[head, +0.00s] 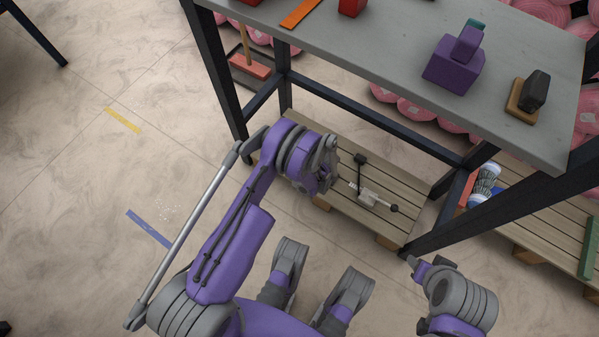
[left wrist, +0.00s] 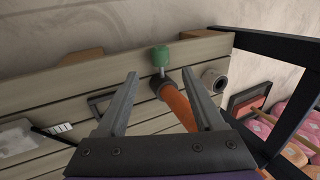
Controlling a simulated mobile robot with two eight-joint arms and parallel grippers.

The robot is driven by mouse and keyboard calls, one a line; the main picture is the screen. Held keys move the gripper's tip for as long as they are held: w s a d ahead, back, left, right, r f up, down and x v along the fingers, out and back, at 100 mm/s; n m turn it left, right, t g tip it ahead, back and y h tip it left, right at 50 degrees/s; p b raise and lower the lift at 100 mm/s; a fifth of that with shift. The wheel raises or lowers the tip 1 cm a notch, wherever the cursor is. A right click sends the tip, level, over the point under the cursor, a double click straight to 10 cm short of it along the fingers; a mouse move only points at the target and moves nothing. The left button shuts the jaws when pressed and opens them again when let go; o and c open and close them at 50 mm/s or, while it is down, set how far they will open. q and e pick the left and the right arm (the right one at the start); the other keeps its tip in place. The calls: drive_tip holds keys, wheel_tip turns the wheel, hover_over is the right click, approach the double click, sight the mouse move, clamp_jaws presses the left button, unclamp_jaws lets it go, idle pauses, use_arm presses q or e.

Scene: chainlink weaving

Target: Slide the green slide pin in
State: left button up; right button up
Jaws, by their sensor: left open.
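The green slide pin (left wrist: 160,55) shows in the left wrist view as a green knob on a short pale shaft. It stands between and just beyond my left fingertips. Its shaft meets a dark ring (left wrist: 160,87) at the end of an orange bar (left wrist: 179,105); how deep it sits I cannot tell. My left gripper (left wrist: 158,74) is open, its fingers apart on either side of the pin without visible contact. In the head view my left wrist hides the pin. My right arm's end (head: 418,268) is at the lower right, its jaw state unclear.
A wooden pallet (head: 413,184) lies beneath the grey table (head: 380,60). On it are a pale fitting with a black knob (head: 370,198), and a grey tube (left wrist: 213,82) right of the pin. Dark table legs (head: 218,80) flank the pallet. Open floor lies left.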

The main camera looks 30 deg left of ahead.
use_arm(q)
drive_tip(key=b+x, duration=0.2)
drive_tip(key=x, duration=0.8)
clamp_jaws()
drive_tip(key=shift+d, duration=0.1)
idle(1.1)
